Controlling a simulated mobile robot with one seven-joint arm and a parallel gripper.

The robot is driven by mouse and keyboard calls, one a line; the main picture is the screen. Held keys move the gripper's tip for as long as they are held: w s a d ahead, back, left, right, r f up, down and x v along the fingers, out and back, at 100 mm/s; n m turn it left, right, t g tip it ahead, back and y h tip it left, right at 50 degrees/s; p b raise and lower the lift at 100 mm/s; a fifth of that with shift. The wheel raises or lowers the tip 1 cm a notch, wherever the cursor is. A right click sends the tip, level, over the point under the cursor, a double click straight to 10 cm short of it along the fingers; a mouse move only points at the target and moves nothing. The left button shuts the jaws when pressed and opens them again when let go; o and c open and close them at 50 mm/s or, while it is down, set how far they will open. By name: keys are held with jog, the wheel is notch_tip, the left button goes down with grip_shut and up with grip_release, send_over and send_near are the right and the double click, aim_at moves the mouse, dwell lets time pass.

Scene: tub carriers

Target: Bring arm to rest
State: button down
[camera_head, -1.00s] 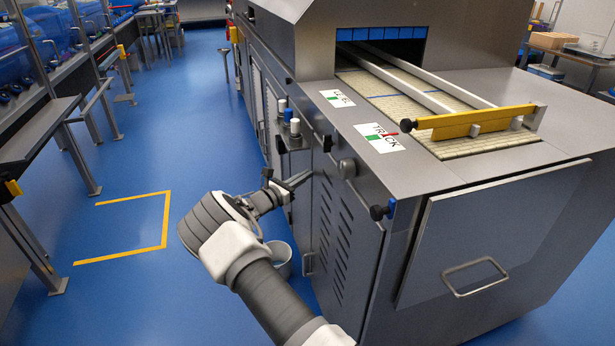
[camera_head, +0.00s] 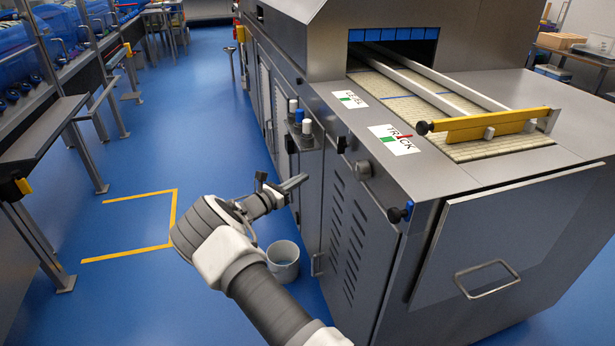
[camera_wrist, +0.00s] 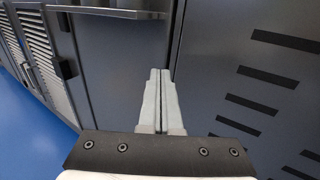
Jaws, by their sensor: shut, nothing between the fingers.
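My gripper (camera_head: 294,183) is at the end of my arm, which reaches up from the bottom of the head view. It is shut and empty, held in the air beside the left side of the steel machine (camera_head: 345,215). In the wrist view my two gripper fingers (camera_wrist: 160,80) lie together, pointing at the machine's grey side panels (camera_wrist: 120,60). I cannot tell the exact gap to the panels, and no contact shows.
A white bucket (camera_head: 283,264) stands on the floor close to my arm. A small shelf with bottles (camera_head: 305,132) juts from the machine near my gripper. A steel bench (camera_head: 45,128) runs along the left. Blue floor with a yellow marking (camera_head: 174,215) is clear between them.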

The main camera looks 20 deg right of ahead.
jog(key=a+p, duration=0.1)
jog(key=a, duration=0.8)
jog(key=s+d+r+m+g+y, duration=0.3)
jog(key=s+d+r+m+g, duration=0.1)
jog(key=s+d+r+m, duration=0.3)
jog(key=s+d+r+m+g+y, duration=0.35)
jog(key=s+r+m, duration=0.25)
jog(key=s+r, duration=0.3)
jog(key=s+a+r+m+t+y, duration=0.1)
jog(key=s+a+r+m+y, duration=0.25)
jog(key=s, duration=0.65)
jog(key=s+a+r+m+t+y, duration=0.2)
jog(key=s+m+y, duration=0.15)
jog(key=s, duration=0.65)
jog(key=s+a+r+m+t+y, duration=0.15)
jog(key=s+m, duration=0.25)
jog(key=s, duration=0.6)
notch_tip(320, 180, up, 21)
jog(key=a+p, duration=0.1)
jog(key=p, duration=1.9)
jog(key=shift+s+r+y+p, duration=0.15)
jog(key=shift+s+y+p, duration=0.1)
jog(key=shift+y+p, duration=0.1)
